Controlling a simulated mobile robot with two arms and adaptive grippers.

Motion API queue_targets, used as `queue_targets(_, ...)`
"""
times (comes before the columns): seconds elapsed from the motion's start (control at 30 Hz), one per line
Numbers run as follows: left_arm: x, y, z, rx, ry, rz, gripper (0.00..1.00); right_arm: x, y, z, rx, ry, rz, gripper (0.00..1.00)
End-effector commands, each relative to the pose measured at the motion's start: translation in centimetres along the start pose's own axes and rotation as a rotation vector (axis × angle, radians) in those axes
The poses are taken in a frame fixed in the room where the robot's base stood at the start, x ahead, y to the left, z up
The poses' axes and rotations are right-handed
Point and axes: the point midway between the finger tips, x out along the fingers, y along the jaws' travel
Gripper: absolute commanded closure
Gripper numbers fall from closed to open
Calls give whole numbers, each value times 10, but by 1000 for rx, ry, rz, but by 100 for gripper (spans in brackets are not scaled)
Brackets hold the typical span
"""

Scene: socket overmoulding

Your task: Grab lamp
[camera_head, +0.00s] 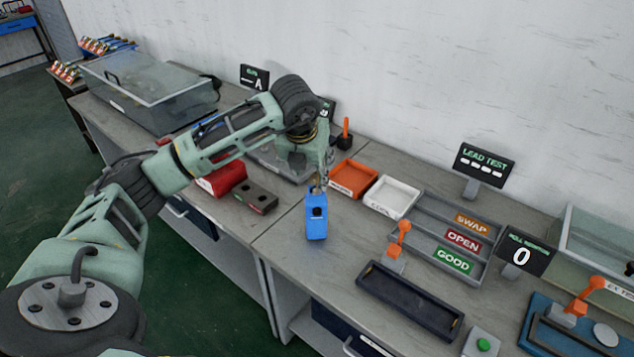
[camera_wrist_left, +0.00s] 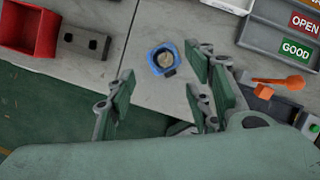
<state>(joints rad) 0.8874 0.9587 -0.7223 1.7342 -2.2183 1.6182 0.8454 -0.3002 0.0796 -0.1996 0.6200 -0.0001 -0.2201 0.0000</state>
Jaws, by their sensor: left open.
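The lamp looks like a blue, upright block (camera_head: 316,222) on the bench, near the seam between two table sections. In the left wrist view the lamp (camera_wrist_left: 153,62) is seen from above, with a round pale face in a blue rim. My left gripper (camera_head: 318,183) is above and just behind the lamp in the head view, pointing down. In the left wrist view its fingers (camera_wrist_left: 160,85) are spread apart, with the lamp beyond their tips and between them. The gripper is empty. My right gripper is not in view.
A grey block with holes (camera_head: 256,197) and a red bin (camera_head: 222,180) lie left of the lamp. An orange tray (camera_head: 354,178) and a white tray (camera_head: 391,197) stand behind it. A dark tray (camera_head: 410,300) and SWAP/OPEN/GOOD tray (camera_head: 432,241) are to the right.

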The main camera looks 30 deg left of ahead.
Motion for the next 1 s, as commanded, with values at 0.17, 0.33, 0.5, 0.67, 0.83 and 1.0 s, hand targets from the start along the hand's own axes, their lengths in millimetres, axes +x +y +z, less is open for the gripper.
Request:
queue_targets(0.17, 17, -1, 1, 1, 4, -1, 52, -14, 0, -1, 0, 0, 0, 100)
queue_targets(0.33, 41, -4, 5, 2, 5, -2, 52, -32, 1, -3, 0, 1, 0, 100)
queue_targets(0.5, 61, -4, 4, 2, 2, -3, 52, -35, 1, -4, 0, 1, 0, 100)
queue_targets(0.67, 64, -4, 4, 3, 0, -4, 52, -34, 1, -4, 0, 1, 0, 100)
queue_targets(0.83, 64, -4, 4, 3, 1, -4, 59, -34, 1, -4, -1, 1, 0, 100)
queue_targets(1.0, 63, -4, 4, 3, 1, -4, 74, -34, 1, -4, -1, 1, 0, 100)
